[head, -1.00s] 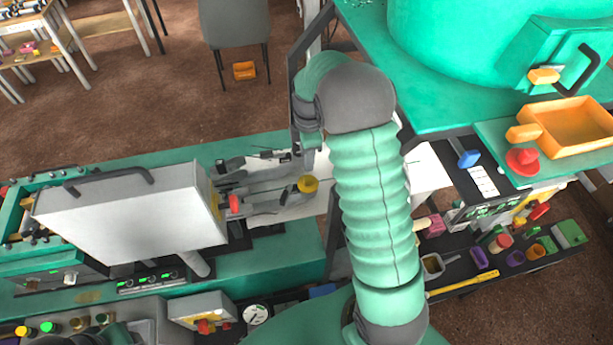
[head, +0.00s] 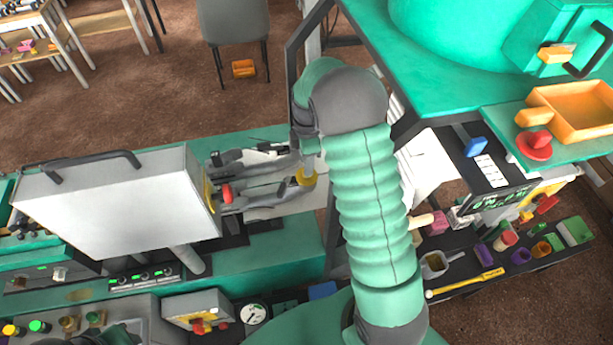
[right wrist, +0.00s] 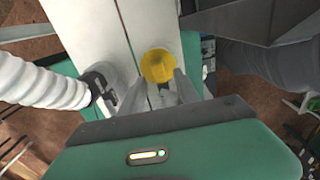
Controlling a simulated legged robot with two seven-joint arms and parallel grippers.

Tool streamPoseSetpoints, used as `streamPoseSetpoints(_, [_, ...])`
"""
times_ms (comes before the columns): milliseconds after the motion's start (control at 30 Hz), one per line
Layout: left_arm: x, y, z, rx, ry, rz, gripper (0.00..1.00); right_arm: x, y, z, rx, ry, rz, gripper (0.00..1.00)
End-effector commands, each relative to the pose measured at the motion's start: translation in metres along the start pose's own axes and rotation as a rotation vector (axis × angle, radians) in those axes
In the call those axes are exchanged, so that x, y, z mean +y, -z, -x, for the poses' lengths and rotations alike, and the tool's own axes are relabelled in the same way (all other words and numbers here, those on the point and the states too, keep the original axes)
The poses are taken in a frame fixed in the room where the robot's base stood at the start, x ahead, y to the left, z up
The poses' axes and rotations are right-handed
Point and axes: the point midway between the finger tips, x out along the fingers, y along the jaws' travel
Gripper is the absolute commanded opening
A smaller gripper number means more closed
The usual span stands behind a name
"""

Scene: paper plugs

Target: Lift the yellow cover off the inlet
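The yellow cover (head: 306,177) is a small round cap by the light grey fixture right of the big white box. In the right wrist view the cover (right wrist: 158,65) looks cup-like and sits at the fingertips. My right gripper (right wrist: 160,82) has its two pale fingers apart, one on each side of the cover's near part. I cannot tell whether they touch it. In the head view my right gripper (head: 308,164) reaches down at the cover and partly hides it. The inlet under the cover cannot be made out.
A white box (head: 110,205) with a dark handle stands left of the cover, with a red knob (head: 227,193) near its right edge. The green ribbed sleeve is my right arm. A green table (head: 440,100) with an orange tray (head: 575,112) is at the right.

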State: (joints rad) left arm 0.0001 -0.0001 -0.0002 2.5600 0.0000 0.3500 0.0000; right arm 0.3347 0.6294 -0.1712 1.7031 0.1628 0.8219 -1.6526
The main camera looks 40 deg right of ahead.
Motion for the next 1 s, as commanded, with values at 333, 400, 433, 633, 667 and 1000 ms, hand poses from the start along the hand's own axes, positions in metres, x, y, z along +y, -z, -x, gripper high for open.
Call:
streamPoseSetpoints(333, [0.0, -0.004, -0.016, 0.0, 0.0, 0.0, 0.36, -0.001, -0.001, -0.024, 0.0, 0.0, -0.001, 0.38])
streamPoseSetpoints(400, [0.0, -0.004, -0.019, 0.0, 0.0, 0.0, 0.36, -0.002, -0.001, -0.028, 0.0, 0.0, -0.001, 0.38])
streamPoseSetpoints(433, [0.0, -0.005, -0.02, 0.0, 0.0, 0.0, 0.36, -0.002, -0.001, -0.03, 0.0, 0.0, -0.001, 0.38])
streamPoseSetpoints(633, [0.0, -0.005, -0.021, 0.0, 0.0, 0.0, 0.36, -0.002, 0.001, -0.032, 0.0, -0.001, -0.001, 0.38])
streamPoseSetpoints(667, [0.0, -0.005, -0.021, 0.0, 0.0, 0.0, 0.36, -0.002, 0.001, -0.032, 0.0, -0.001, -0.001, 0.38])
streamPoseSetpoints(1000, [0.0, -0.005, -0.021, 0.0, 0.0, 0.0, 0.36, -0.001, 0.0, -0.032, 0.0, 0.0, -0.001, 0.04])
